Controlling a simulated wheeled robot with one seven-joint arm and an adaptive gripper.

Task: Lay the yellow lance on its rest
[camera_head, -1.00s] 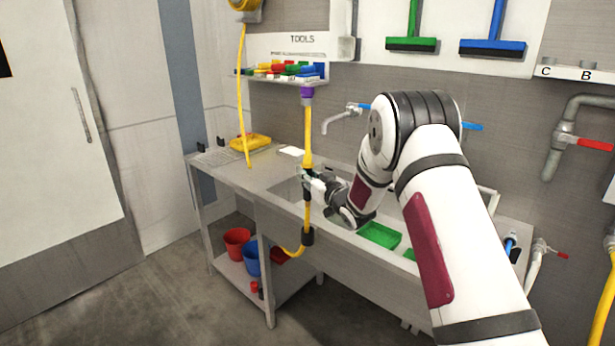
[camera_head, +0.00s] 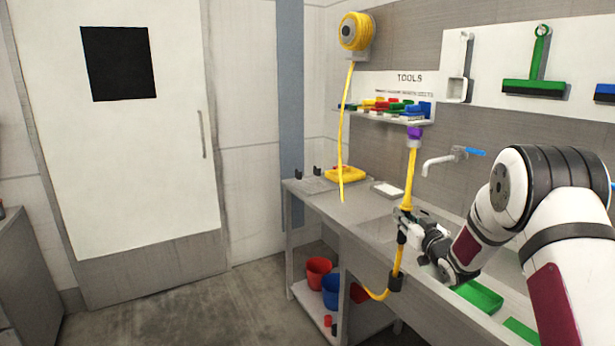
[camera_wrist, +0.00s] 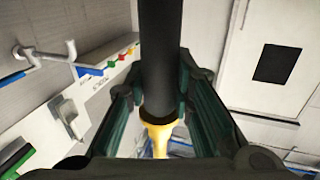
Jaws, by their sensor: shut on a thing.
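The yellow lance (camera_head: 409,180) stands nearly upright, with a purple and white tip at the top and a dark grip section lower down. A yellow hose droops from its lower end. My gripper (camera_head: 402,221) is shut on its dark section, over the counter's front edge. In the wrist view, the fingers of my gripper (camera_wrist: 161,100) close on both sides of the lance's black shaft (camera_wrist: 161,50), with yellow beyond. Two small black uprights (camera_head: 318,171) stand at the counter's far left end; they may be the rest, but I cannot tell for sure.
The steel counter (camera_head: 345,212) has a yellow object (camera_head: 345,174) and a white block (camera_head: 388,190) on it. A hose hangs from the wall reel (camera_head: 357,32). A tool shelf (camera_head: 385,118) is behind the lance. Red (camera_head: 318,271) and blue buckets stand below. Floor at left is clear.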

